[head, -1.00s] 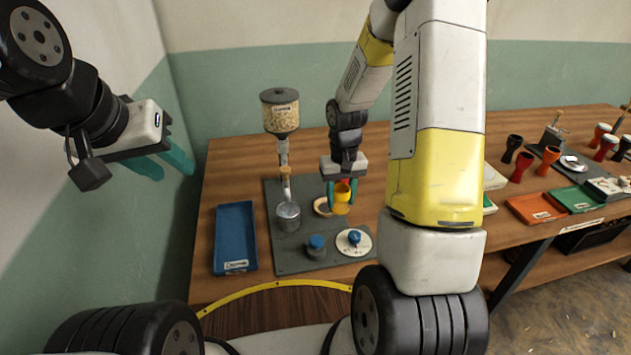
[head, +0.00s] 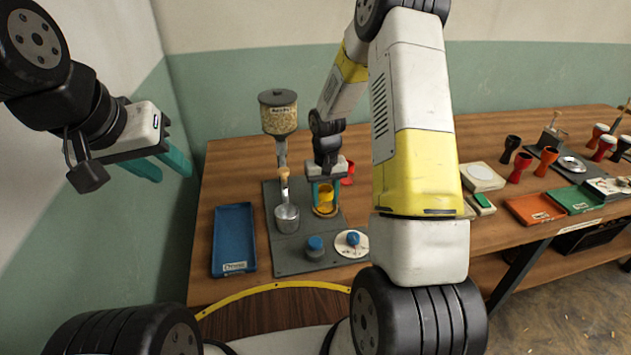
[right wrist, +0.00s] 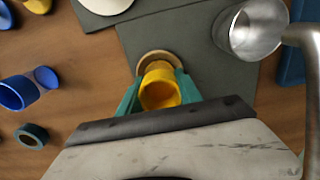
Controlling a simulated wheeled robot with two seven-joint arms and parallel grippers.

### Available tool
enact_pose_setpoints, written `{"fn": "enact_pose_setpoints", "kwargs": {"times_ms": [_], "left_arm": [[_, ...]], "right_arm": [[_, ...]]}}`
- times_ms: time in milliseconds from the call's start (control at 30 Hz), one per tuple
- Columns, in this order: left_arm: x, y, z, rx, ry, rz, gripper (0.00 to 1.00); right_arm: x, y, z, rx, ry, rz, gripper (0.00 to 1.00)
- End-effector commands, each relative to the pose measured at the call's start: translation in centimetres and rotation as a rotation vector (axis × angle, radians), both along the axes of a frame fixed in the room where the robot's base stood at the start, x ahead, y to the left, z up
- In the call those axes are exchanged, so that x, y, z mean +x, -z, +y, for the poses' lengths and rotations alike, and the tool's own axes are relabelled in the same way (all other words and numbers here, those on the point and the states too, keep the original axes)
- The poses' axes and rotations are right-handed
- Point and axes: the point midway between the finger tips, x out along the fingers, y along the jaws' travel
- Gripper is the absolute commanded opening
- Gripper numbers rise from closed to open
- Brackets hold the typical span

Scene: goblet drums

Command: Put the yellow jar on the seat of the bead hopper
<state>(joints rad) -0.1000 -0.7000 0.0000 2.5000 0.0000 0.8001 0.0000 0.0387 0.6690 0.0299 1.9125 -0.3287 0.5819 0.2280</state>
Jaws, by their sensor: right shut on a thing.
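The yellow jar (head: 325,196) is between the fingers of my right gripper (head: 324,190), which is shut on it. In the right wrist view the yellow jar (right wrist: 160,88) shows its open mouth, with the teal fingers on both sides. A round wooden ring, the seat (head: 325,212), lies on the grey board directly below the jar. It also shows behind the jar in the right wrist view (right wrist: 157,56). I cannot tell whether jar and ring touch. The bead hopper (head: 280,118) stands at the back left of the board. My left gripper (head: 170,160) is open and empty, left of the table.
A metal cup (head: 287,218) stands close left of the jar. A blue tray (head: 234,240) lies left. A red goblet (head: 347,174) stands behind right of my right gripper.

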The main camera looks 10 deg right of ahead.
Motion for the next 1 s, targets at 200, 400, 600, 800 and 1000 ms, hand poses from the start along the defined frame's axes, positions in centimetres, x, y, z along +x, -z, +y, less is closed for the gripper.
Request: {"fn": "enact_pose_setpoints", "kwargs": {"times_ms": [200,400,600,800,1000], "left_arm": [[0.0,0.0,0.0,0.0,0.0,0.0,0.36],[0.0,0.0,0.0,0.0,0.0,0.0,0.36],[0.0,0.0,0.0,0.0,0.0,0.0,0.36],[0.0,0.0,0.0,0.0,0.0,0.0,0.36],[0.0,0.0,0.0,0.0,0.0,0.0,0.36]], "right_arm": [[0.0,0.2,0.0,0.0,0.0,0.001,0.63],[0.0,0.2,0.0,0.0,0.0,0.0,0.63],[0.0,-0.5,0.0,0.0,0.0,-0.002,0.63],[0.1,-4.1,0.0,0.0,0.0,-0.006,0.63],[0.1,-8.5,0.0,0.0,-0.001,-0.005,0.63]]}}
